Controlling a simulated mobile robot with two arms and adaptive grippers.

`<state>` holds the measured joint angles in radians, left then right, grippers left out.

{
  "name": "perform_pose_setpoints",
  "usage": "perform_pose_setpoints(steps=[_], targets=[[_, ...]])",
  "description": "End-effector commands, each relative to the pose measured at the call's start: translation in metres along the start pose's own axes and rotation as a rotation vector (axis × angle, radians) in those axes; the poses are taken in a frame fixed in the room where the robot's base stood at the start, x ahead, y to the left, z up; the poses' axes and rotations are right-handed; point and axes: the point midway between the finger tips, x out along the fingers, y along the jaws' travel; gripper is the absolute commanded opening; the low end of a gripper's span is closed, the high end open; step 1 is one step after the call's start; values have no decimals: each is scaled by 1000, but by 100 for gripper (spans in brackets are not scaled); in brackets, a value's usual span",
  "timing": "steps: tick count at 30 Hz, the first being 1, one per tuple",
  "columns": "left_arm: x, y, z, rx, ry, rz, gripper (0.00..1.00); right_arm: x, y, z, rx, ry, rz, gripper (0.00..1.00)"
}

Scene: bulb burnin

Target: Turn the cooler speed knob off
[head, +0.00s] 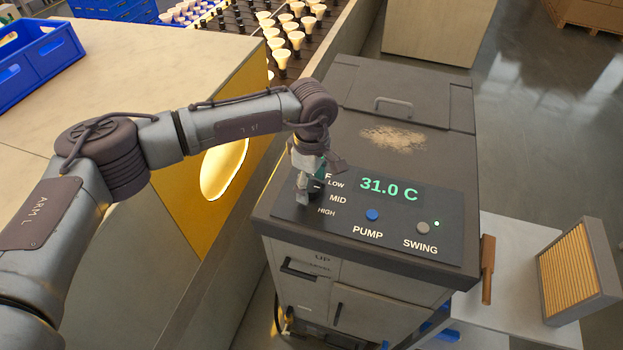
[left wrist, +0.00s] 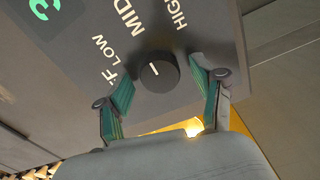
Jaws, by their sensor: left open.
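The cooler (head: 330,240) has a dark control panel on its top near edge. The speed knob (left wrist: 164,79) is round and black with a short white line, beside the OFF, LOW, MID and HIGH labels. I cannot tell for sure which label the line marks. My left gripper (head: 310,190) is over the panel's left end and mostly hides the knob in the head view. In the left wrist view, its green-padded fingers (left wrist: 163,76) are open, one on each side of the knob, with gaps visible. My right gripper is not in view.
The panel also has a 31.0 C display (head: 388,189), a blue PUMP button (head: 372,215) and a grey SWING button (head: 423,228). A yellow panel (head: 200,215) and counter stand left of the cooler. A slatted filter (head: 578,270) stands at right.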

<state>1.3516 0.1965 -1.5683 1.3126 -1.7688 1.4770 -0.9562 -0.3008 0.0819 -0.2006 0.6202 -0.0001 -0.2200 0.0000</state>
Motion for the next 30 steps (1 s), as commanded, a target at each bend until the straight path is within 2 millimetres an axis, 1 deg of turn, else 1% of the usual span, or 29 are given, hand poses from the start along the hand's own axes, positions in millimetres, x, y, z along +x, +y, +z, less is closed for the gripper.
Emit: perform_pose_setpoints(steps=[4,5,6,14,15,20,23,26,30], targets=[[0,0,0,0,0,0,68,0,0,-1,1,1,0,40],[0,0,0,0,0,0,65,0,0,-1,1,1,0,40],[0,0,0,0,0,0,58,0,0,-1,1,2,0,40],[0,0,0,0,0,0,15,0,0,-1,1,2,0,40],[0,0,0,0,0,0,8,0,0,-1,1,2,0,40],[0,0,0,-6,0,0,8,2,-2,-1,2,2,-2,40],[1,0,0,-24,1,1,8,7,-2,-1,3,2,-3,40],[3,0,0,-59,2,1,8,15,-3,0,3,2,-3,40],[5,0,0,-138,1,2,8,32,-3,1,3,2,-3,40]])
